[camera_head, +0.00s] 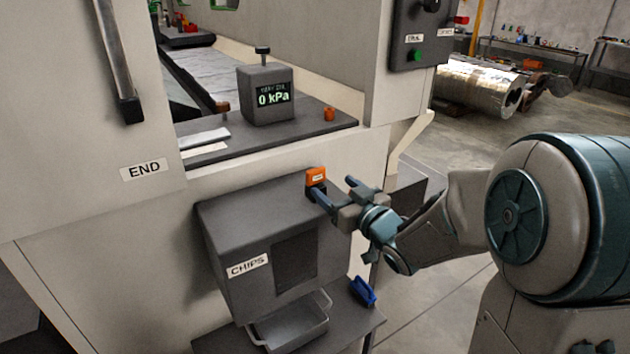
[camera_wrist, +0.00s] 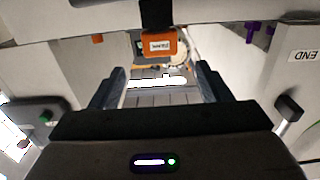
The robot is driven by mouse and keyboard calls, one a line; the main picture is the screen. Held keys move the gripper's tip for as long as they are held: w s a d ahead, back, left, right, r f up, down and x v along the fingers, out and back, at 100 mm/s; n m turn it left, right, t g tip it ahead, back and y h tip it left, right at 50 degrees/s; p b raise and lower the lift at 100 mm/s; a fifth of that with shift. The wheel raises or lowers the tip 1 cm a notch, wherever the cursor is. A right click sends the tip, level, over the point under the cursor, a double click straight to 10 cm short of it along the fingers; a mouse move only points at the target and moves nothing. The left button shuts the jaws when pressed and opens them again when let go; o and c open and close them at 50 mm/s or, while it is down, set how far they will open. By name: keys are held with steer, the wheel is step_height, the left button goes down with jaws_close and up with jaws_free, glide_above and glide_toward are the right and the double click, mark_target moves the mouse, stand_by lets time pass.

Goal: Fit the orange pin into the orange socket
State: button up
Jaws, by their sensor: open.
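An orange block with a white label (camera_head: 316,177) stands at the top right edge of the grey CHIPS box. It also shows in the wrist view (camera_wrist: 159,46), just beyond my fingertips and roughly centred between them. A small orange cylinder (camera_head: 329,114) stands on the dark ledge behind. It shows as a small orange patch at the upper left of the wrist view (camera_wrist: 97,38). I cannot tell for certain which orange thing is the pin and which the socket. My gripper (camera_head: 334,188) is open and empty, its fingers beside the labelled block.
A grey gauge box (camera_head: 268,97) reading 0 kPa stands on the ledge left of the small cylinder. The CHIPS box (camera_head: 250,245) lies below my gripper, with a tray (camera_head: 290,325) and a blue object (camera_head: 362,291) lower down. The machine panel (camera_head: 408,40) rises behind.

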mark_target(317, 174)
steer(key=x, duration=0.8)
steer(key=shift+w+a, duration=0.25)
steer(key=shift+a, duration=0.05)
steer(key=c, duration=1.1)
